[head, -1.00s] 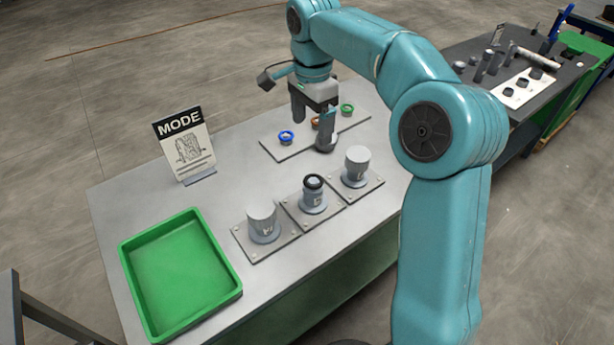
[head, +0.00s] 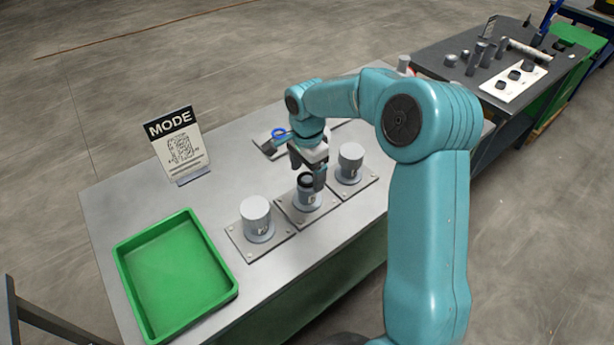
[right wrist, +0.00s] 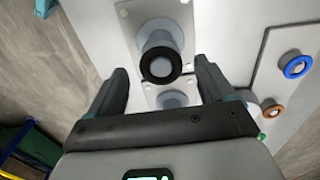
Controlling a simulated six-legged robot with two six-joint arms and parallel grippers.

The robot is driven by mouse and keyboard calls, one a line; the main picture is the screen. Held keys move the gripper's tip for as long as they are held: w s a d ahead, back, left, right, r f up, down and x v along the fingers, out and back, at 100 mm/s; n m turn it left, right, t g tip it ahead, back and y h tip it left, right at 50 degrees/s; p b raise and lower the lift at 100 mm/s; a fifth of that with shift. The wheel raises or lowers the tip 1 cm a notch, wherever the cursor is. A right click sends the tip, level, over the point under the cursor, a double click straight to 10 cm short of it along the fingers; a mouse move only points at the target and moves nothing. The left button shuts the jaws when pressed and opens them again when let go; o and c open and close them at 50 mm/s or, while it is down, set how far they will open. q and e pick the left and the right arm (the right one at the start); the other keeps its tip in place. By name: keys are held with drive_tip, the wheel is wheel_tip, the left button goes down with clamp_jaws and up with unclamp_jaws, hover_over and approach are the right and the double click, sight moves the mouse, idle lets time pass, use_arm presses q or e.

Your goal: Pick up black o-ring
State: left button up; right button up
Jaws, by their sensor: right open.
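The black o-ring (head: 306,180) sits around the top of the middle grey post (head: 306,200) on its plate. In the right wrist view the black o-ring (right wrist: 161,66) lies just ahead of the fingertips, in line with the gap between them. My right gripper (head: 307,172) is open and empty, its fingers pointing down at the middle post and partly covering it in the head view. The right wrist view shows both fingers of the right gripper (right wrist: 162,78) wide apart, neither seen touching the ring. My left gripper is not in view.
Capped posts stand left (head: 257,219) and right (head: 350,163) of the middle one, close by. A blue ring (head: 279,133) lies behind; an orange ring (right wrist: 272,110) shows in the wrist view. A green tray (head: 175,270) and MODE sign (head: 180,148) stand left.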

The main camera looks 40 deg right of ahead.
drive_tip(key=shift+w+d+f, duration=0.1)
drive_tip(key=shift+d+f, duration=0.05)
drive_tip(key=shift+f, duration=0.25)
drive_tip(key=shift+r, duration=0.2)
drive_tip(key=c, duration=1.1)
